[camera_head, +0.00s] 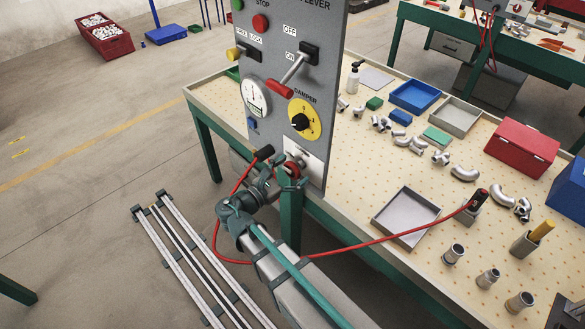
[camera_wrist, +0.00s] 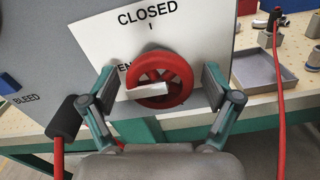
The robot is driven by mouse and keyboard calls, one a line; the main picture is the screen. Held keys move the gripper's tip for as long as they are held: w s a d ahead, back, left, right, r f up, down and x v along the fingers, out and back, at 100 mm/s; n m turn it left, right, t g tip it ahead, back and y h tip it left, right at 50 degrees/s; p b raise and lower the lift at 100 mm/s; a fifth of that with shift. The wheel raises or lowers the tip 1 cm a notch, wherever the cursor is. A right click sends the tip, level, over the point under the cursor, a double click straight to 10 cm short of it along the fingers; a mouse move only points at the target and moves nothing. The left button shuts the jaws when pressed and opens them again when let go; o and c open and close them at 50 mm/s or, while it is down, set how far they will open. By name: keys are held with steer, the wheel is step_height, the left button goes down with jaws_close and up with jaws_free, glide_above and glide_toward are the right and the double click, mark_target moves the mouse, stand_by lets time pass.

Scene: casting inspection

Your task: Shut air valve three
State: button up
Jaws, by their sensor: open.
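A red handwheel (camera_wrist: 182,72) sits on a white plate (camera_wrist: 110,40) marked "CLOSED" at the top in the wrist view. No valve number is legible. My gripper (camera_wrist: 159,76) is open, one finger to the left and one to the right of the wheel; I cannot tell whether either touches it. In the head view the wheel (camera_head: 296,170) is low on the grey panel (camera_head: 275,75), partly hidden by my gripper (camera_head: 284,168).
A black-ended red hose (camera_wrist: 66,118) is close to my left finger. A yellow damper dial (camera_head: 312,118) and a red-tipped lever (camera_head: 280,89) are above the wheel. A grey tray (camera_head: 408,240) is to the right.

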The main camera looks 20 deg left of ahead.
steer(key=c, duration=1.1)
steer(key=shift+c, duration=0.2)
